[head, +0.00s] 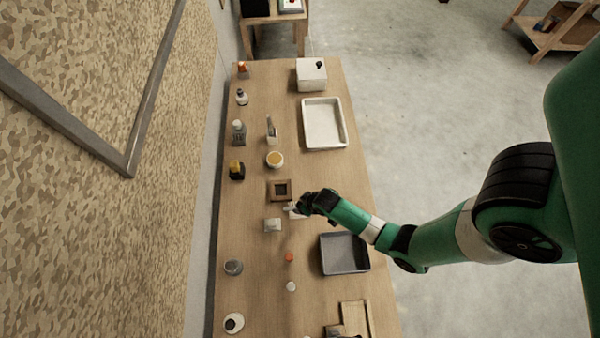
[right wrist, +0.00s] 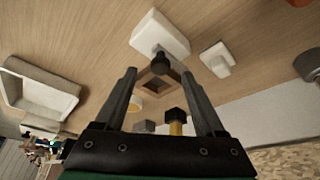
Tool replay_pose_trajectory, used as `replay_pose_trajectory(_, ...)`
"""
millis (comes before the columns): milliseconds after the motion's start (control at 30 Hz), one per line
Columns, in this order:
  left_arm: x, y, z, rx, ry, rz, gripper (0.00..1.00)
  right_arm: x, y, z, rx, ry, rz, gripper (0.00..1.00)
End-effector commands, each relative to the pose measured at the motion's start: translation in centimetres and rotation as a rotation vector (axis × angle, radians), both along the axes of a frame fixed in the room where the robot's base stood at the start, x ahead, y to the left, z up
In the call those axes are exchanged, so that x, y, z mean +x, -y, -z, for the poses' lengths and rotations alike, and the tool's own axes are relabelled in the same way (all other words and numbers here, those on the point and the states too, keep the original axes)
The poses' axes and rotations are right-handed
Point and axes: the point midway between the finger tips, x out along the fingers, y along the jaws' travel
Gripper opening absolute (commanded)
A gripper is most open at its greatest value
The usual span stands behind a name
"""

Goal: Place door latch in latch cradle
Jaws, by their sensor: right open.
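The latch cradle appears to be the square brown wooden block (head: 281,190) with a dark square recess; it also shows in the right wrist view (right wrist: 143,79). A pale block (head: 297,214) with a dark rounded knob (right wrist: 160,61) appears to be the door latch. The pale block also shows in the right wrist view (right wrist: 160,31). My right gripper (head: 303,207) is open over it, just on the near side of the cradle. In the right wrist view the knob appears between the open fingertips (right wrist: 160,73); I cannot tell whether they touch it. My left gripper is not in view.
A cream block (head: 273,225) stands left of my right gripper. A dark grey tray (head: 344,254) lies nearer and a white tray (head: 324,123) farther along. A yellow-topped jar (head: 275,160) stands beyond the cradle. Bottles line the left table edge.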

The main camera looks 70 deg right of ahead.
Motion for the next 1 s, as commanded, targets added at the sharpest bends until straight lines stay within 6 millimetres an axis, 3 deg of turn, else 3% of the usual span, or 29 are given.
replay_pose_trajectory(33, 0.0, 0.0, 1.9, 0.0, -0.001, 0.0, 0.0, 0.4, 0.2, 1.8, -0.001, 0.001, 0.0, 0.71)
replay_pose_trajectory(133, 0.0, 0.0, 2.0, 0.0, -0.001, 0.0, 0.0, 0.9, 0.5, 2.7, 0.001, -0.001, 0.0, 0.71)
replay_pose_trajectory(433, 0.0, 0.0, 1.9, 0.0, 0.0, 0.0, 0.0, 1.1, 0.6, 3.0, -0.001, 0.001, 0.0, 0.71)
replay_pose_trajectory(833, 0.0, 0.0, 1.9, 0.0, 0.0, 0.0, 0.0, 1.1, 0.6, 2.9, -0.001, 0.001, 0.0, 0.0)
replay_pose_trajectory(1000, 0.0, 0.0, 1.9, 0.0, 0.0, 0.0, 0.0, 1.1, 0.6, 2.9, -0.001, 0.001, 0.0, 0.0)
